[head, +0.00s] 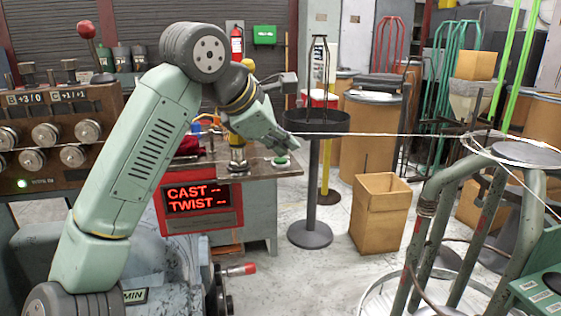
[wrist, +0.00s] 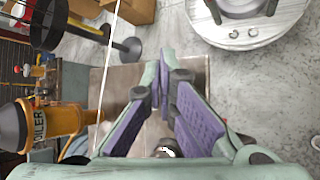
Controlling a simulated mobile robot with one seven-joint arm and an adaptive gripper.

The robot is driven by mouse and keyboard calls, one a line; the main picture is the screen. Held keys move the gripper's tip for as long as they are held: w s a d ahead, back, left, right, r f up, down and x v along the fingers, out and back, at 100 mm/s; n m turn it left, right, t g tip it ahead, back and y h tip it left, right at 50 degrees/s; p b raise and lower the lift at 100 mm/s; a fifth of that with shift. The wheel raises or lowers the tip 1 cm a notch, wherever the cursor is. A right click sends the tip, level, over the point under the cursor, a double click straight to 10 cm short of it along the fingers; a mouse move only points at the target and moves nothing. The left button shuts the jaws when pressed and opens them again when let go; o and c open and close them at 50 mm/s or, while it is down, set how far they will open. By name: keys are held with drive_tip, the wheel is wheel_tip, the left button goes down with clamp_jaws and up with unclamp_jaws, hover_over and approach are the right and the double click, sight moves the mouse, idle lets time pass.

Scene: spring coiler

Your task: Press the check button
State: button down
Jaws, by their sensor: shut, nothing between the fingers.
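A green push button (head: 281,161) in a pale round collar sits on the grey-brown bench top (head: 262,170). No "check" label is readable beside it. My gripper (head: 284,142) is shut and empty, tilted downward just above the button, with a small gap between them in the head view. In the wrist view, the purple-padded fingers of my gripper (wrist: 163,62) meet at their tips over the bench top. The button cannot be made out there.
A yellow oiler (head: 237,155) stands on the bench left of the button; it also shows in the wrist view (wrist: 50,122). A taut pale wire (head: 400,135) crosses close to my gripper. A red-lit CAST/TWIST display (head: 197,199) is on the bench front.

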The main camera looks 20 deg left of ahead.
sight(284, 160)
drive_tip(key=shift+f+b, duration=0.3)
drive_tip(key=shift+f, duration=0.15)
idle(0.6)
drive_tip(key=shift+r, duration=0.15)
drive_tip(key=shift+r+p, duration=0.7)
wheel_tip(284, 160, up, 5)
drive_tip(key=p, duration=0.4)
idle(0.9)
